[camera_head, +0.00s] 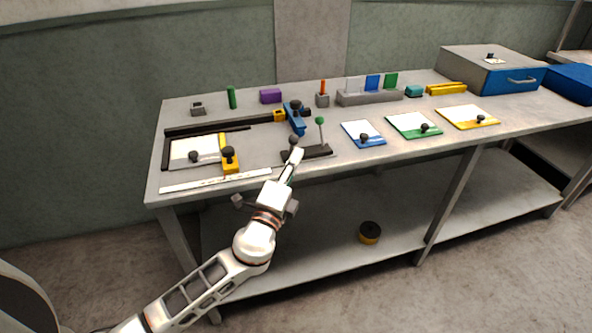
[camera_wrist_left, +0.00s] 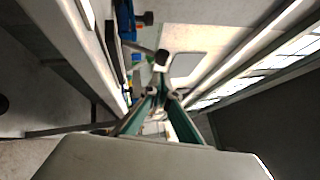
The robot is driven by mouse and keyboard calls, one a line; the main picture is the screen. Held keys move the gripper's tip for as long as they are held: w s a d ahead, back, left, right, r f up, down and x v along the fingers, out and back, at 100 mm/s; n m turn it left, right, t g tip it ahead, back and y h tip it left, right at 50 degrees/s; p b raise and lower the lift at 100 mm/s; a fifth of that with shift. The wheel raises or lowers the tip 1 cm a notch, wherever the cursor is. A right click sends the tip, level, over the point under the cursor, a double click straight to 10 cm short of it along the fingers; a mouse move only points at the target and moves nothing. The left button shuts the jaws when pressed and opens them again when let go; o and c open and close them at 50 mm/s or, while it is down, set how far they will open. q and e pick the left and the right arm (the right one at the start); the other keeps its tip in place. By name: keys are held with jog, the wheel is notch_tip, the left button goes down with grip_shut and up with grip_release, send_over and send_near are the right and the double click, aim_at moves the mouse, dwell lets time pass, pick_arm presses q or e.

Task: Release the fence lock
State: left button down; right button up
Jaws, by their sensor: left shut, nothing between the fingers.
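My left gripper (camera_head: 294,158) is shut and empty at the front of the table, by a black base (camera_head: 318,152) with upright levers. A dark round knob (camera_head: 293,139) stands just past the fingertips. In the left wrist view, my left gripper (camera_wrist_left: 166,92) has its fingertips close together, with a black knob (camera_wrist_left: 162,57) just beyond them; contact cannot be told. A green-balled lever (camera_head: 320,121) rises from the base's right part. Which part is the fence lock is not clear. A black fence (camera_head: 220,125) runs behind a yellow stop with a black knob (camera_head: 229,154). My right gripper is out of view.
A blue clamp (camera_head: 295,118) with a dark knob stands behind the levers. A white ruler strip (camera_head: 215,182) lies along the front left edge. Blue, green and yellow plates (camera_head: 412,124) lie to the right. A grey rack (camera_head: 369,97) and small blocks line the back.

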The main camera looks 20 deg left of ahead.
pick_arm(q)
jog(key=shift+w+a+r, duration=0.15)
jog(key=shift+w+a, duration=0.25)
jog(key=shift+w+r+g+p, duration=0.1)
jog(key=shift+r+g+p, duration=0.2)
jog(key=shift+p, duration=0.45)
jog(key=shift+n, duration=0.3)
jog(key=shift+w+a+r+p, duration=0.1)
jog(key=shift+r+p, duration=0.05)
jog(key=shift+p, duration=0.2)
